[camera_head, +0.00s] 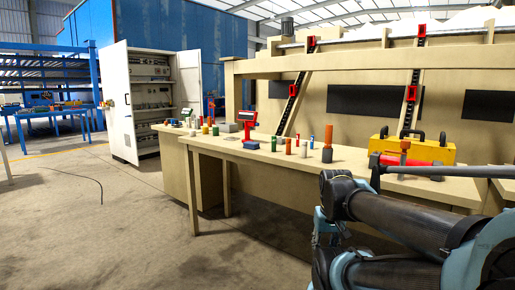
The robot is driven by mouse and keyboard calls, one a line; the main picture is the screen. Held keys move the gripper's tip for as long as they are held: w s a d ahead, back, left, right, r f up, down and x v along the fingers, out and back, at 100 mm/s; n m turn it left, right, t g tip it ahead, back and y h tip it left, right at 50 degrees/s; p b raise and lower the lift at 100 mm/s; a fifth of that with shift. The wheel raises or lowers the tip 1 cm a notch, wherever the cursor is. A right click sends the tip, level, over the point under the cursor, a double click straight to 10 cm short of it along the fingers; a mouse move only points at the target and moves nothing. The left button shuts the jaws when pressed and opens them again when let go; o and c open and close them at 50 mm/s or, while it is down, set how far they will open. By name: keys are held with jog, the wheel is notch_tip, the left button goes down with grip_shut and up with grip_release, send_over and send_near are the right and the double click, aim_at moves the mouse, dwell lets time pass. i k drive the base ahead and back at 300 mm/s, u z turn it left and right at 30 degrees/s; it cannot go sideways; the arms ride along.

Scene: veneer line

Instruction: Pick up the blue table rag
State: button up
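Two beige tables stand ahead, the nearer one (350,165) running from the middle to the right. My dark arm with pale blue joints fills the lower right and hides part of the near table's front and the floor there. My gripper does not show in the frame, so its state cannot be seen.
A yellow case (428,151) with black handles and a red-and-grey rod-shaped tool (450,171) lie on the right of the table. An orange-topped bottle (328,140) stands mid-table. An open white cabinet (118,110) stands left. A cable (88,175) lies on otherwise open floor.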

aim_at(250, 145)
jog(key=i, duration=0.85)
jog(key=u, duration=0.05)
